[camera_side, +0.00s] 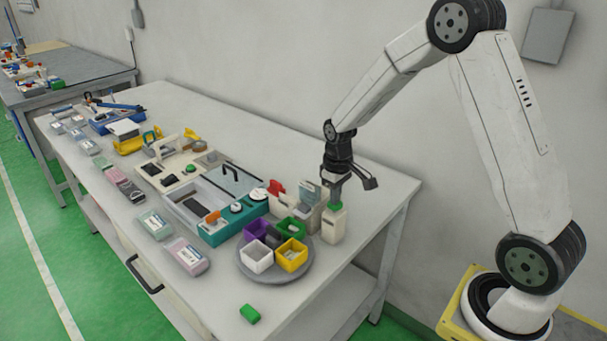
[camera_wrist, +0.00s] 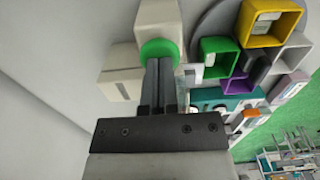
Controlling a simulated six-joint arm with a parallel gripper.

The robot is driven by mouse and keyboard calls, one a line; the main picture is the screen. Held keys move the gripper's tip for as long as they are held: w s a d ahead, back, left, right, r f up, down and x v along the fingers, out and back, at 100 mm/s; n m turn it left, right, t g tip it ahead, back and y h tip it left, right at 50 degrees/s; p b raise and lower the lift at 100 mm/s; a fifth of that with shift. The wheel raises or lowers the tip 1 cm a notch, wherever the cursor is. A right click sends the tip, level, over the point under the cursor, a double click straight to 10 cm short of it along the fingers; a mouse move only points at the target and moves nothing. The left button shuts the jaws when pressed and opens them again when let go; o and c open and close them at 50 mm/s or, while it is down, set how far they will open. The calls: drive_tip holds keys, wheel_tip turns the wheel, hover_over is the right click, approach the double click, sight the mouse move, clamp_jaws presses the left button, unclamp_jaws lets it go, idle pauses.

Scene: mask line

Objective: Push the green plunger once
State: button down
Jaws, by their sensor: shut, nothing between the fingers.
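The green plunger (camera_side: 335,206) sits on top of a cream upright block (camera_side: 333,226) at the right end of the table. In the wrist view the plunger (camera_wrist: 160,47) is a green disc on the cream block (camera_wrist: 158,20), partly hidden by my fingertips. My gripper (camera_side: 335,199) points down, directly over the plunger. Its fingers (camera_wrist: 158,64) are together with nothing between them, and their tips reach the plunger's edge in the picture. They look at or very close to its top; I cannot tell whether it is pressed.
A round grey turntable (camera_side: 262,277) with purple, green, white and yellow bins stands just left of the block. A beige holder (camera_side: 308,208) stands right beside it. A teal-and-grey tray unit (camera_side: 215,208) lies farther left. A loose green block (camera_side: 250,314) lies near the front edge.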

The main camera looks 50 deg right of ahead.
drive_tip(key=shift+r, duration=2.2)
drive_tip(key=shift+r, duration=2.5)
drive_tip(key=s+a+f+t, duration=0.1)
drive_tip(key=s+a+f, duration=0.1)
drive_tip(key=s+a, duration=0.3)
drive_tip(key=s+a+f+t, duration=0.1)
drive_tip(key=s+a+f, duration=0.1)
drive_tip(key=s+a, duration=0.4)
drive_tip(key=shift+s+f+t, duration=0.3)
drive_tip(key=shift+s+f, duration=0.1)
drive_tip(key=shift+s, duration=0.7)
